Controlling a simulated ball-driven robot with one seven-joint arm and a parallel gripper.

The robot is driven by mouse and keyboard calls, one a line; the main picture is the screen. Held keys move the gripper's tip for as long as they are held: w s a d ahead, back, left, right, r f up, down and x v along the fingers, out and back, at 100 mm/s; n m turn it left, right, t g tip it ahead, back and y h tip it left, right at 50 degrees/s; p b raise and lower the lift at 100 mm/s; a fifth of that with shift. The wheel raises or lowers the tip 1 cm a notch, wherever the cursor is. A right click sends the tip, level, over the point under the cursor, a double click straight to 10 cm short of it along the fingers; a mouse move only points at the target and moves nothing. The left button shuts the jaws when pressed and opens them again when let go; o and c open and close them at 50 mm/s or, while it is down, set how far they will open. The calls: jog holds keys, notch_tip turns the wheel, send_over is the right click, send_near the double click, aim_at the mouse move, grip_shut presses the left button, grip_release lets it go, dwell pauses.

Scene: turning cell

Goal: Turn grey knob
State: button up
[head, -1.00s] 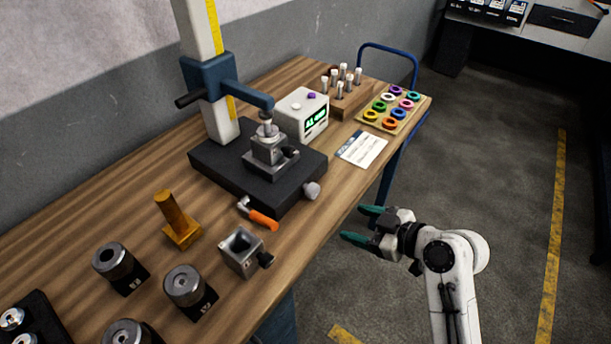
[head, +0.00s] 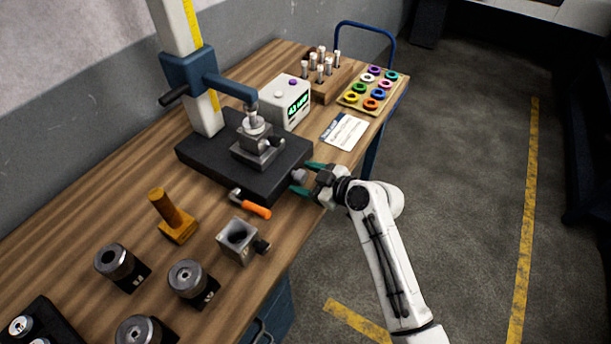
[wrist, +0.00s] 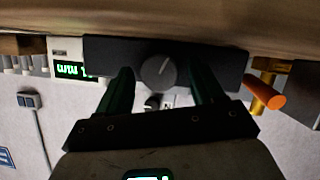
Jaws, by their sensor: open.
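The grey knob (head: 299,176) sits on the front side of the black base of the measuring stand (head: 270,186). In the wrist view the knob (wrist: 158,71) is round with a pale line on its face, ahead of and between my fingers. My gripper (head: 305,178) is open, with its green fingertips on either side of the knob in the head view. In the wrist view my gripper (wrist: 160,85) shows both fingers apart with the knob in the gap. I cannot tell whether either finger touches the knob.
An orange-handled tool (head: 250,204) lies close to the base, left of my gripper; its handle shows in the wrist view (wrist: 277,102). A metal block (head: 238,240) stands nearer. A label card (head: 344,132) lies to the right. The floor beside the bench is clear.

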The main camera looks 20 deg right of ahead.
jog(key=shift+w+a, duration=0.1)
jog(key=shift+w, duration=0.05)
jog(key=shift+f, duration=0.1)
jog(key=c, duration=1.1)
